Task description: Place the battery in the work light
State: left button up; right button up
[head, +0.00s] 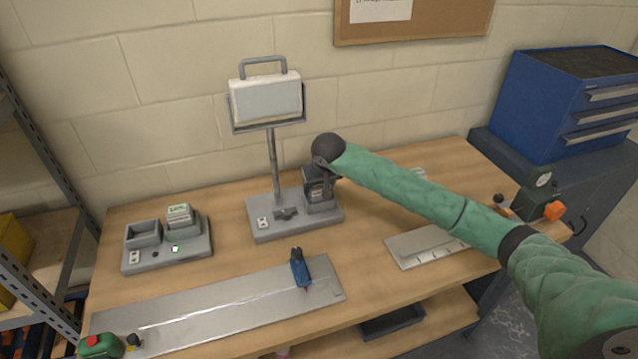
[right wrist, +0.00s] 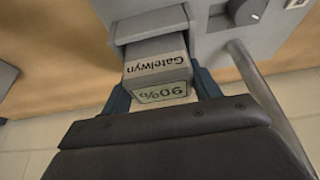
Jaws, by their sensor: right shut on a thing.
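The work light stands at the back middle of the bench, with a white lamp head (head: 265,98) on a pole and a grey base (head: 262,225). My right gripper (head: 319,178) is at the right end of that base. In the right wrist view my right gripper (right wrist: 160,84) is shut on a grey battery (right wrist: 157,68) marked "Gatelwyn" and "90%". The battery's far end is at the grey socket (right wrist: 150,25) of the base and looks partly inside it; how deep I cannot tell. My left gripper is not in view.
A grey charger (head: 170,252) at the left has an empty bay and another battery (head: 180,214) with a green-marked label. A metal strip (head: 220,305) with a blue tool (head: 300,268) lies in front. A metal plate (head: 420,245) lies right, under my arm.

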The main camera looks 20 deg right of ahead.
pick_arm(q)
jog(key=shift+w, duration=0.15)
pick_arm(e)
jog(key=o, duration=1.3)
jog(key=shift+c, duration=0.2)
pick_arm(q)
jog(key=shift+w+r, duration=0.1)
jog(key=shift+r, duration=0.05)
pick_arm(e)
jog(key=shift+r, duration=0.25)
jog(key=b+v, duration=0.1)
jog(key=v, duration=0.2)
jog(key=shift+s+b, duration=0.1)
jog(key=shift+b, duration=0.3)
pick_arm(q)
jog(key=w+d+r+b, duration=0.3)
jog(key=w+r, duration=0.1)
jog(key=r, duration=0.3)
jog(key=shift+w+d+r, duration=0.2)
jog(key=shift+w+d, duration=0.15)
pick_arm(e)
jog(key=v, duration=0.8)
jog(key=shift+r, duration=0.2)
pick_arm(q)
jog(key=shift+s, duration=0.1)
pick_arm(e)
jog(key=shift+s+f, duration=0.1)
jog(key=shift+s, duration=0.1)
